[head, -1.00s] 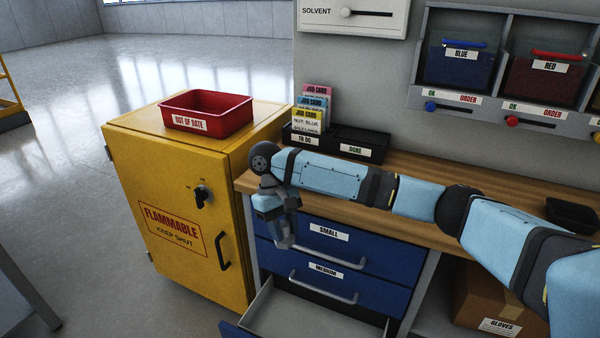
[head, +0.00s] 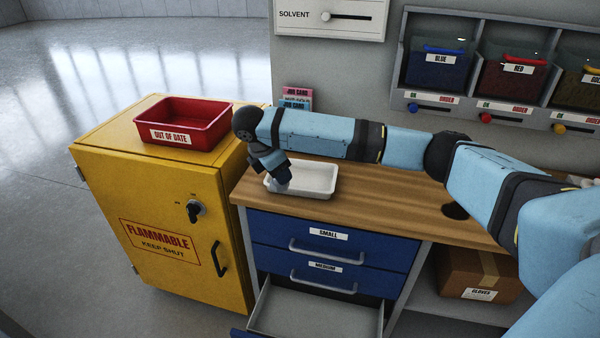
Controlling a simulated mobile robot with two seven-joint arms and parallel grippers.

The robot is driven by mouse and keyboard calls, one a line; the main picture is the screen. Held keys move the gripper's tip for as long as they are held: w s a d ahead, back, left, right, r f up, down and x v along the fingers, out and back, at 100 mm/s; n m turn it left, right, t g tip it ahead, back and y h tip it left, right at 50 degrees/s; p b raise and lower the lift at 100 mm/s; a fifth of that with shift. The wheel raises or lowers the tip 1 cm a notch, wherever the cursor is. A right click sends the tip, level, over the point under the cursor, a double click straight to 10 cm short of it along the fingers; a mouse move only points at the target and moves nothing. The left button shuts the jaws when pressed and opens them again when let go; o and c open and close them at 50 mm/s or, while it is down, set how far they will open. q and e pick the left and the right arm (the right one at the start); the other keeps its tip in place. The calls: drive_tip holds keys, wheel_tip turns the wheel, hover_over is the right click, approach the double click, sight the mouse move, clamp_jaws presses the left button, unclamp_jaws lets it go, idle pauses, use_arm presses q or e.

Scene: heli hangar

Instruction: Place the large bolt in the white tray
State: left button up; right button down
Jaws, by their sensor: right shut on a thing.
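The white tray (head: 318,195) sits on the wooden workbench near its left front corner. My right gripper (head: 281,186) points down over the tray's left end, with its fingertips at or inside the rim. It is shut on the large bolt, which is too small and covered by the fingers to make out. I cannot tell whether the bolt touches the tray floor. My left gripper is not in view.
A yellow flammables cabinet (head: 150,210) with a red bin (head: 185,120) on top stands left of the workbench (head: 400,205). Below the blue drawers, an open drawer (head: 315,312) sticks out and looks empty. Job cards (head: 297,97) stand behind my right arm.

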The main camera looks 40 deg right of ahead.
drive_tip(key=w+d+r+n+t+y+p, duration=0.35)
drive_tip(key=d+r+n+p, duration=0.4)
drive_tip(key=r+n, duration=0.55)
drive_tip(key=n, duration=0.2)
approach(298, 184)
drive_tip(key=shift+w+d+r+t, duration=0.15)
drive_tip(key=shift+w+r+t, duration=0.05)
drive_tip(key=shift+w+t, duration=0.25)
wheel_tip(298, 184, down, 4)
drive_tip(key=shift+f, duration=0.5)
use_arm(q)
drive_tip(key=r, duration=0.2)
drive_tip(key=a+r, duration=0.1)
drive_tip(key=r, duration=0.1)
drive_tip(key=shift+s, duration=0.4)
use_arm(e)
drive_tip(key=c, duration=0.8)
unclamp_jaws()
drive_tip(key=shift+f, duration=0.1)
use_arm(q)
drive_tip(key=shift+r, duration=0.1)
